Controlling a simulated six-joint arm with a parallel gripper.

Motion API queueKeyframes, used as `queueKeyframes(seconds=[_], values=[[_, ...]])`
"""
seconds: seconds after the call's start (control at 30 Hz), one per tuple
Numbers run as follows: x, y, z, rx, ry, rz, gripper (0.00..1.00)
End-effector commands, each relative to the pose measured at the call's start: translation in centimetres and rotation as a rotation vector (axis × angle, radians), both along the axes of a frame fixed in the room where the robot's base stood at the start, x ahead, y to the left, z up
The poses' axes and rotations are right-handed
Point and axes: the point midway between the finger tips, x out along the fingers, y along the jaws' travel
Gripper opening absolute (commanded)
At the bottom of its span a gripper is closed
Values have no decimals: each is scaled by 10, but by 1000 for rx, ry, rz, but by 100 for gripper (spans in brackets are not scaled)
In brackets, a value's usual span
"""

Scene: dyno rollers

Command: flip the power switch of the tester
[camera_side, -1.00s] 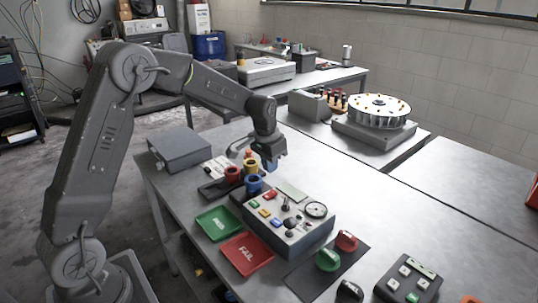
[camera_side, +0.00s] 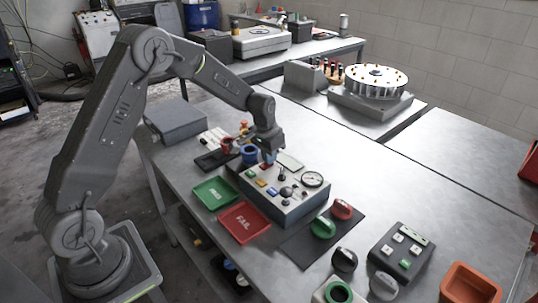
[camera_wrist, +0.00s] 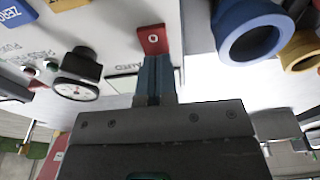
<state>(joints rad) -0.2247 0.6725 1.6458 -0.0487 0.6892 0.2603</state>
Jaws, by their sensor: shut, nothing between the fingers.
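The tester (camera_side: 290,208) is a grey box on the table with coloured buttons, dark knobs and a round gauge on its top panel. A red rocker marked "O" (camera_wrist: 153,40) sits at the panel's edge in the wrist view, and I take it for the power switch. My gripper (camera_side: 267,158) is low over the tester's back-left corner in the side view. Its blue fingertips (camera_wrist: 155,70) are shut and empty, right at the near end of the red rocker. I cannot tell whether they touch it.
Blue (camera_wrist: 250,32) and yellow (camera_wrist: 303,48) ring-shaped cups stand close beside the tester. A green tray (camera_side: 213,192) and a red "FAIL" tray (camera_side: 244,223) lie left of it. Red and green knobs stand on a dark mat (camera_side: 308,246) to its right.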

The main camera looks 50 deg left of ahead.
Motion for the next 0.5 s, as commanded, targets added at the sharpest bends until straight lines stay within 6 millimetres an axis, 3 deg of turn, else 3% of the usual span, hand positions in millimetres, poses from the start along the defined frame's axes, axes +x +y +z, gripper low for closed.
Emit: queueKeyframes(seconds=[0.07, 0.5], values=[[4, 0, -11, 0, 0, 0, 0], [-4, -1, -11, 0, 7, -2, 0]])
